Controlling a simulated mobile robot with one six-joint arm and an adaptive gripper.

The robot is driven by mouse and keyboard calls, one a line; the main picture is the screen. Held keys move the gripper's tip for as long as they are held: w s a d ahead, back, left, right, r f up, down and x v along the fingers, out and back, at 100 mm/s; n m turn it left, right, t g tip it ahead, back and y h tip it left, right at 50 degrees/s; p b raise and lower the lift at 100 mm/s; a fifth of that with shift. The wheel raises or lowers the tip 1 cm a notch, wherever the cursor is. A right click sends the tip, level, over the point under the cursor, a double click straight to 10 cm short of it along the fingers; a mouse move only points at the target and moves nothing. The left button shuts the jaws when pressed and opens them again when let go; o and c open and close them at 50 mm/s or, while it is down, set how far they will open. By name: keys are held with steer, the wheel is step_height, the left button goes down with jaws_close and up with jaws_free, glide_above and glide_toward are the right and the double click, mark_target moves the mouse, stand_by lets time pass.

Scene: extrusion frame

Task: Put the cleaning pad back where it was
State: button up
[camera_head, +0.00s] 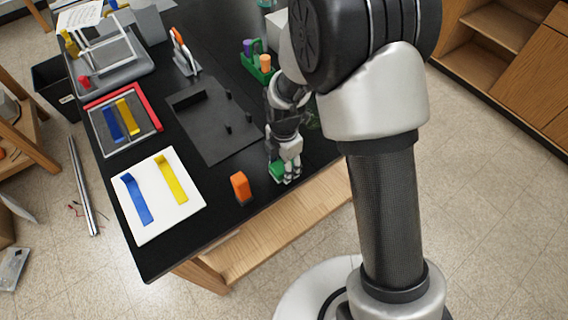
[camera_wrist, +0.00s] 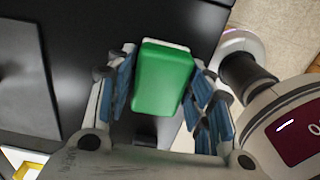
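A green block with a white layer along one edge (camera_wrist: 162,82), which looks like the cleaning pad, lies between my gripper's fingers in the wrist view. It also shows as a small green patch beside the fingers in the head view (camera_head: 276,169), near the front edge of the black table. My gripper (camera_head: 286,176) points down at the table there. Its blue-padded fingers (camera_wrist: 163,88) are spread on both sides of the block. A narrow gap shows on the left side; on the right the finger is very close, and contact is unclear.
An orange block (camera_head: 240,188) stands left of my gripper. A white board (camera_head: 158,210) with blue and yellow strips, a dark plate with pegs (camera_head: 207,130), a red-edged frame (camera_head: 157,118) and a green caddy (camera_head: 258,75) share the black table (camera_head: 150,262).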

steer(key=shift+o, duration=1.1)
steer(key=s+d+r+m+t+p, duration=0.1)
steer(key=s+d+r+m+p, duration=0.15)
steer(key=r, duration=0.85)
steer(key=s+d+r+m+p, duration=0.15)
steer(key=r+m, duration=0.25)
steer(key=r, duration=0.6)
steer(key=s+d+r+m+t, duration=0.1)
steer(key=s+d+r+m, duration=0.3)
steer(key=s+m, duration=0.4)
steer(key=s+d+r+m+t, duration=0.2)
steer(key=s+d+r+m, duration=0.2)
steer(key=s+m, duration=0.3)
steer(key=r+m, duration=0.1)
steer(key=m, duration=0.2)
steer(key=shift+s+d+r+t+b, duration=0.3)
steer(key=shift+s+b, duration=0.05)
